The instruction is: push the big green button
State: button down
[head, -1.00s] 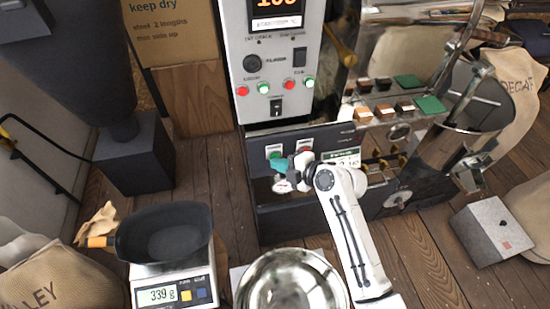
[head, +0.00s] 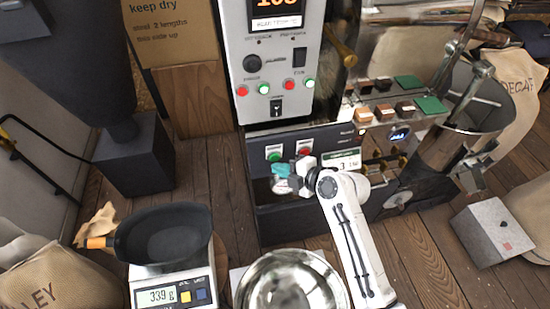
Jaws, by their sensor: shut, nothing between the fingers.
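The big green button (head: 274,154) sits in a pale square plate on the dark front ledge of the roasting machine. A matching red button (head: 304,149) is just right of it. My gripper (head: 281,172), with teal fingertips, is shut and empty. In the picture it is just below and slightly right of the green button. I see no contact between them. The wrist covers part of the ledge below the red button.
Small red and green lights (head: 264,88) are on the upright control panel. A steel bowl (head: 291,284) lies below my arm. A scale (head: 174,287) bearing a dark pan (head: 165,236) stands at left. A grey box (head: 492,231) is at right.

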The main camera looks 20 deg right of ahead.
jog(key=s, duration=0.2)
jog(key=s+a, duration=0.1)
jog(key=s, duration=0.2)
dwell(0.6)
dwell(0.6)
jog(key=s+d+f+m+g+h, duration=0.1)
jog(key=s+d+m+g+h, duration=0.1)
jog(key=s+m, duration=0.4)
jog(key=s+d+f+m+g+h, duration=0.1)
jog(key=s+m+g, duration=0.4)
jog(key=s, duration=0.8)
jog(key=s+d+f+m+g+h, duration=0.1)
jog(key=s+d+m+g+h, duration=0.2)
jog(key=s+m, duration=0.6)
jog(key=shift+s+d+f+h, duration=0.2)
jog(key=shift+s+d+h, duration=0.15)
jog(key=shift+d, duration=0.4)
